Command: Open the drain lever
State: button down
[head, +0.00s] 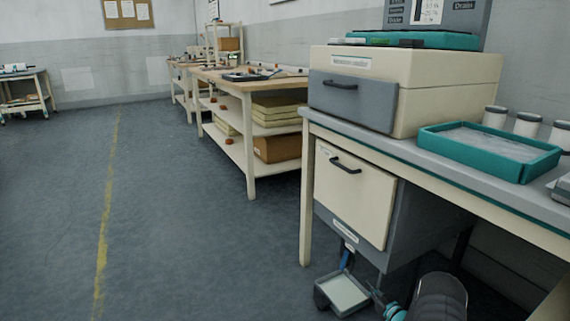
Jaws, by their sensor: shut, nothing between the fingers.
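A small blue lever (346,260) hangs below the under-bench cabinet (353,195), beneath its pale label; I take it for the drain lever. It looks roughly upright, but it is too small to tell its exact setting. A shallow dark tray with a pale inside (343,292) lies below it near the floor. My gripper (375,290), dark with teal parts behind it, is low at the bottom of the head view. It is shut and empty, just right of the tray and apart from the lever. My arm partly hides the area behind it.
The bench (420,146) carries a cream box with a grey drawer (352,101), a teal tray (490,148) and white containers (527,124). The bench leg (306,220) stands left of the lever. Open floor (190,250) lies to the left.

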jog(key=s+d+f+m+g+h, duration=0.1)
jog(key=f, duration=0.2)
jog(key=s+d+f+m+g+h, duration=0.1)
jog(key=s+f+g+h, duration=0.1)
jog(key=f, duration=0.1)
jog(key=s+d+f+g+h, duration=0.1)
jog(key=d+f+g, duration=0.1)
jog(key=f, duration=0.2)
jog(key=shift+s+m+h, duration=0.3)
jog(key=shift+s+m, duration=0.1)
jog(key=s+a+r+m+g+h+p, duration=0.1)
jog(key=s+r+m+g+h, duration=0.2)
jog(key=s+r+g, duration=0.95)
jog(key=s+a+r+t+p, duration=0.1)
jog(key=s+a+r+t, duration=0.1)
jog(key=s+a+r, duration=0.6)
jog(key=s+a+r+n+t+y+p, duration=0.1)
jog(key=s+a+r, duration=0.7)
jog(key=r, duration=1.4)
jog(key=s+a+r+t+p, duration=0.2)
jog(key=s+a+r, duration=0.5)
jog(key=s+r, duration=0.8)
jog(key=shift+a+r+t+y, duration=0.35)
jog(key=shift+r+t, duration=0.2)
jog(key=shift+t, duration=0.2)
